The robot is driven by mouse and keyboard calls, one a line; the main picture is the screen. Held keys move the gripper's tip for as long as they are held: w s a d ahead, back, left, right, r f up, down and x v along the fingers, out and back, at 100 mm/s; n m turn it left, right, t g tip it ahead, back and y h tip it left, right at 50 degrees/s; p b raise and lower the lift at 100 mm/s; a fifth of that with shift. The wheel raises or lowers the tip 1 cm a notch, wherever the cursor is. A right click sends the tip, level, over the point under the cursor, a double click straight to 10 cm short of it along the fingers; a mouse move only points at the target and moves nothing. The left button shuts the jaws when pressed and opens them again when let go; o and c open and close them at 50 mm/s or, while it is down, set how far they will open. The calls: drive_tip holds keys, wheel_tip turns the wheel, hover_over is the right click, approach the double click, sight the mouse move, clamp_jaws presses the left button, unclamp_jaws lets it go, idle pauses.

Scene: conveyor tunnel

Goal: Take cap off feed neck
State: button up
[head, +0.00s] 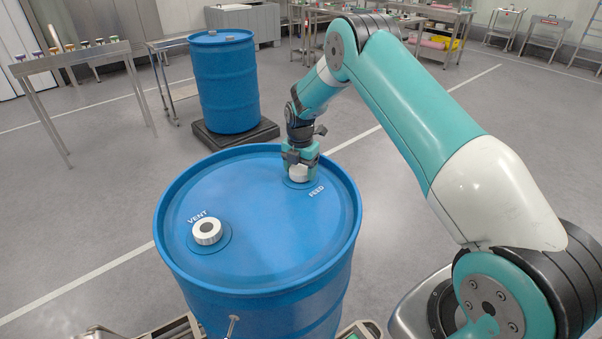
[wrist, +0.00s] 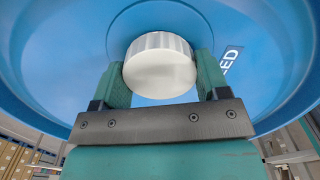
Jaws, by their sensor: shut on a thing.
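The white ribbed feed cap (head: 299,171) is at the back right of the blue drum's lid (head: 262,235), beside the printed word FEED. My gripper (head: 300,168) comes down on it from above, with its fingers closed on the cap's sides. In the wrist view the cap (wrist: 160,66) sits between the two teal fingers (wrist: 162,80), which touch it left and right. The feed neck under the cap is hidden, and I cannot tell whether the cap is seated on it or slightly raised.
A second white cap (head: 207,231), marked VENT, is at the lid's front left. Another blue drum (head: 225,85) stands behind on a dark platform (head: 235,138). A metal table (head: 70,62) with small bottles is at the far left. Open floor lies right of the drum, behind my arm.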

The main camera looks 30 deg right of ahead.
drive_tip(key=o, duration=1.1)
drive_tip(key=c, duration=0.3)
drive_tip(key=shift+c, duration=0.2)
